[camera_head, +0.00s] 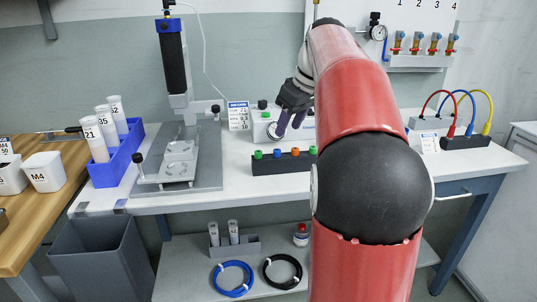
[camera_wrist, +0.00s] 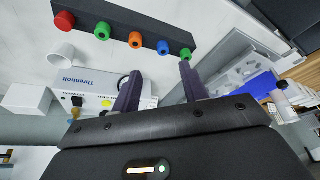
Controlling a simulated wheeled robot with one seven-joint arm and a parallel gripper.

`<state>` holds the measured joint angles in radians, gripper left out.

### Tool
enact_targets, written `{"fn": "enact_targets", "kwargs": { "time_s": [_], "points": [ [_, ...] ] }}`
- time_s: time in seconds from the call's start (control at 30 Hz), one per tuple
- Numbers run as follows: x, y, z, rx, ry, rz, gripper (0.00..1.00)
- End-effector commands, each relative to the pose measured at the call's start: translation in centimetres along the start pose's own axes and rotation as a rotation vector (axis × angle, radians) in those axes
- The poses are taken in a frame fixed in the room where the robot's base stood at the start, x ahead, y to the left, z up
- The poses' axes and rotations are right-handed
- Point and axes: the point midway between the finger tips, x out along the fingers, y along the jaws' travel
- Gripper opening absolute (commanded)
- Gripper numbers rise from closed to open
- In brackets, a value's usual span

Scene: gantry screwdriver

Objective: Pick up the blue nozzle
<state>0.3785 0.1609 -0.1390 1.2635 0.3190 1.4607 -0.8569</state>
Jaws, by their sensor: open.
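The blue nozzle (camera_head: 277,153) sits in a long black block (camera_head: 283,166) on the white bench, between a green and an orange nozzle. In the wrist view the blue nozzle (camera_wrist: 163,47) is just beyond the open fingertips, roughly between them across the picture. My gripper (camera_head: 288,128) is in front of the bench equipment, above and apart from the block. The purple fingers (camera_wrist: 160,70) are open with nothing between them. My red arm hides the right part of the block in the head view.
Orange (camera_wrist: 136,40) and green (camera_wrist: 186,54) nozzles flank the blue one closely. A red nozzle (camera_wrist: 64,21) sits at the far end. A white box (camera_wrist: 75,80) lies beside the block. A grey-based stand (camera_head: 180,170) stands left.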

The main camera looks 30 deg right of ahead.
Motion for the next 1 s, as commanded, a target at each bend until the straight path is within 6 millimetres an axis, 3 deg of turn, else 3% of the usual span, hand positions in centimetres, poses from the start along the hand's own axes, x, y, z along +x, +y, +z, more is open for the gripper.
{"fn": "enact_targets", "kwargs": {
  "time_s": [0.5, 0.8, 1.0],
  "points": [
    [6.7, -0.7, 0.1, 0.001, -0.001, -0.001, 0.44],
    [7.2, -0.7, 0.0, 0.000, 0.001, 0.001, 0.44],
    [7.2, -0.7, 0.0, 0.001, 0.000, 0.001, 0.19]
  ]
}}
